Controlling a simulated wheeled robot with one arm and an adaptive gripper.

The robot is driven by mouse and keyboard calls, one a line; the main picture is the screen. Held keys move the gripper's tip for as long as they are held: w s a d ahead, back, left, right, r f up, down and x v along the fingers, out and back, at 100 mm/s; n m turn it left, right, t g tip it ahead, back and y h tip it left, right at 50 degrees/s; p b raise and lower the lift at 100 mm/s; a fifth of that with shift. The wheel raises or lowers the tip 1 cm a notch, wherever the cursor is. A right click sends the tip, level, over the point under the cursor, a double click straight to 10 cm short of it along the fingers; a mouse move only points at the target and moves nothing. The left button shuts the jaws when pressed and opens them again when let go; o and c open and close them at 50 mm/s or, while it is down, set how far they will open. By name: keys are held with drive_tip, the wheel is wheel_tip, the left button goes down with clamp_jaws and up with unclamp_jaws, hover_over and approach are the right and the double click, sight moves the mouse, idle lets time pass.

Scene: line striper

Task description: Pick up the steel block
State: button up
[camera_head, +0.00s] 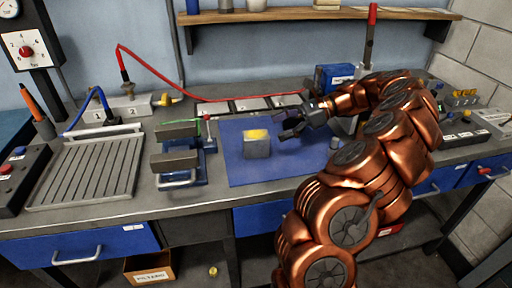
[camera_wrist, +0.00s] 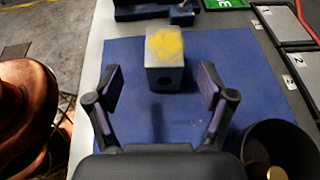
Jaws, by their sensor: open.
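The steel block (camera_head: 257,147) is a grey cube with a yellow patch on top. It stands on the blue mat (camera_head: 240,176) on the workbench. My gripper (camera_head: 283,124) is open and empty, to the right of the block in the head view. In the wrist view the two fingers of my gripper (camera_wrist: 160,85) are spread wide, with bare mat (camera_wrist: 158,118) between them.
A blue vise (camera_head: 180,160) stands left of the mat, beside a grooved plate (camera_head: 88,168). A small cylinder (camera_head: 334,143) stands on the mat's right, and a dark round container (camera_wrist: 280,150) is close to my right finger. Several grey plates (camera_head: 246,104) line the back.

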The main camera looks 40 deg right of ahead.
sight(257, 134)
drive_tip(key=shift+w+p+x, duration=0.15)
drive_tip(key=shift+p+x, duration=0.2)
drive_tip(key=shift+x, duration=1.6)
drive_tip(key=shift+w+p+x, duration=0.1)
drive_tip(key=shift+p+x, duration=0.25)
drive_tip(key=shift+x, duration=1.55)
drive_tip(key=shift+d+r, duration=0.1)
drive_tip(key=shift+d, duration=0.05)
clamp_jaws()
